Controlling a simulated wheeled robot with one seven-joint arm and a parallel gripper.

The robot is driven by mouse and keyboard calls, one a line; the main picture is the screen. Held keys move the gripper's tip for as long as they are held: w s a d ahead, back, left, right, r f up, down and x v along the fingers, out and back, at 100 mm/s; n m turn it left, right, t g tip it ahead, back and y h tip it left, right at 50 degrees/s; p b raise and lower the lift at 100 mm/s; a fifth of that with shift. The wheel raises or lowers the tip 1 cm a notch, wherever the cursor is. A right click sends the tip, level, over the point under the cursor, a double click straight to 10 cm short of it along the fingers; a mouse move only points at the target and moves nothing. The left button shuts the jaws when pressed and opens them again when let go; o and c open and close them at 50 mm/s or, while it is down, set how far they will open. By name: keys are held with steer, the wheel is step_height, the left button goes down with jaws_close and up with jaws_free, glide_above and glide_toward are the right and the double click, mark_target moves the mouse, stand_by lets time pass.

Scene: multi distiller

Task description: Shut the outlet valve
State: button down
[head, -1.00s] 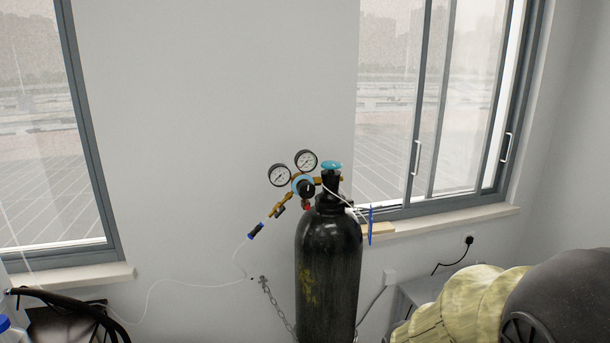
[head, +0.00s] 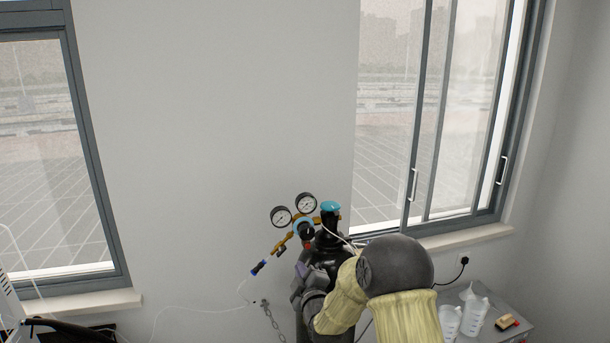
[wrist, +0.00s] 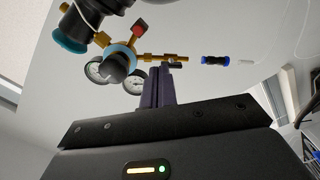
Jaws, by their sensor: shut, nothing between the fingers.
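The brass regulator (head: 300,227) with two round gauges (head: 281,216) sits on the gas cylinder's top. Its outlet arm slopes down-left to what looks like the small outlet valve (head: 280,250), then a blue connector (head: 258,267). In the wrist view the regulator appears upside down, with the outlet valve (wrist: 173,59) right of the gauges. My gripper (wrist: 158,70) is shut and empty, its dark fingertips close to the brass outlet arm in the picture; I cannot tell whether they touch. The handle's setting is too small to read.
The cylinder's blue top knob (head: 330,206) is just right of the regulator. A thin white hose (head: 205,309) runs left from the connector, and a chain (head: 272,320) hangs below. Windows flank the bare wall.

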mark_target(281, 251)
stand_by(0.3)
steer(key=x, duration=0.7)
stand_by(0.3)
steer(key=shift+s+a+b, duration=0.2)
steer(key=shift+a+b, duration=0.15)
steer(key=shift+a, duration=0.2)
stand_by(1.3)
steer(key=shift+a+f+b, duration=0.2)
steer(key=shift+f+b, duration=0.4)
steer(key=shift+b, duration=2.2)
steer(key=shift+s+a+f+b, duration=0.1)
steer(key=shift+a+f+b, duration=0.15)
steer(key=shift+b, duration=1.35)
steer(key=shift+d+f+b, duration=0.25)
steer(key=shift+f+b, duration=0.05)
steer(key=shift+b, duration=0.3)
